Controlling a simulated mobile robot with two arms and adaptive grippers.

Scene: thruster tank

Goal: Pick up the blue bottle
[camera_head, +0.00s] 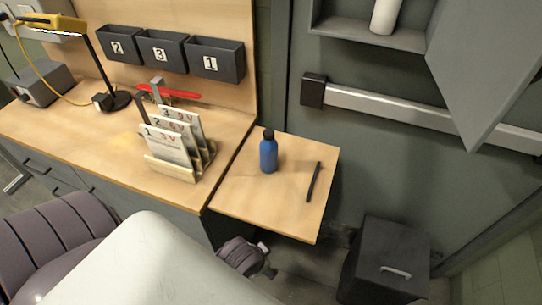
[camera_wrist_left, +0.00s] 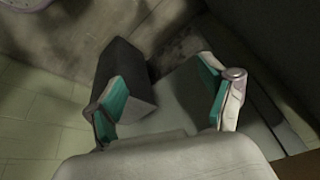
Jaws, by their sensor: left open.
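A blue bottle (camera_head: 268,154) with a dark cap stands upright on the small wooden side table (camera_head: 235,197) in the head view. My left gripper (camera_wrist_left: 162,72) shows in the left wrist view, with its two teal-padded fingers spread apart and nothing between the pads. It points down toward the floor, and the bottle is not in that view. I cannot make out a gripper near the bottle in the head view. My right gripper is not in view.
A black pen-like stick (camera_head: 314,182) lies right of the bottle. A card rack (camera_head: 172,167) stands on the workbench to the left. Numbered wall bins (camera_head: 163,52) hang above. A dark box (camera_head: 388,258) with a handle stands on the floor; a dark box-like shape (camera_wrist_left: 124,75) shows in the wrist view.

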